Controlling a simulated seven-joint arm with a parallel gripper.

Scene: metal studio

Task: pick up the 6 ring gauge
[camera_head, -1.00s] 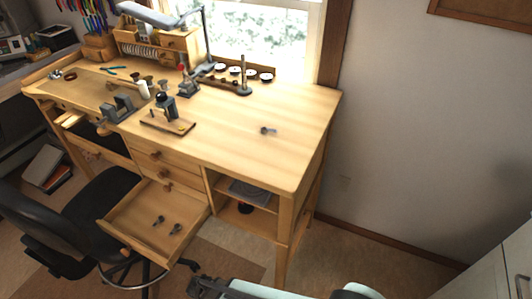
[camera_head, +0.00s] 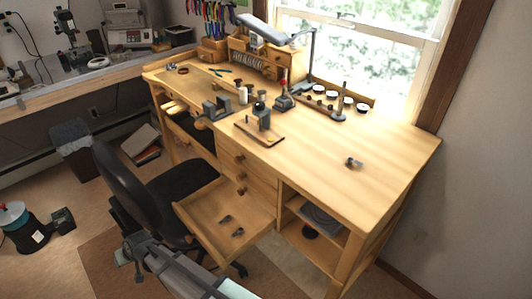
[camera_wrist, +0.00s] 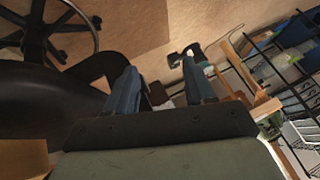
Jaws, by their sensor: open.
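Two small grey metal pieces lie in the open drawer, one farther back (camera_head: 225,219) and one nearer the front (camera_head: 238,232). A similar small grey piece (camera_head: 354,162) lies alone on the right part of the bench top. They may be ring gauges, but they are too small to read a size, so I cannot tell which is the 6. My gripper (camera_head: 130,257) is low, left of the drawer and in front of the chair. In the wrist view its two blue-grey fingers (camera_wrist: 160,88) stand apart with nothing between them. No gauge is clearly visible there.
The wooden drawer (camera_head: 205,232) sticks out from the bench (camera_head: 390,150). A black chair (camera_head: 180,195) stands close to its left. A small vise-like tool on a board (camera_head: 262,120) and other tools stand on the bench. The bench's right half is mostly clear.

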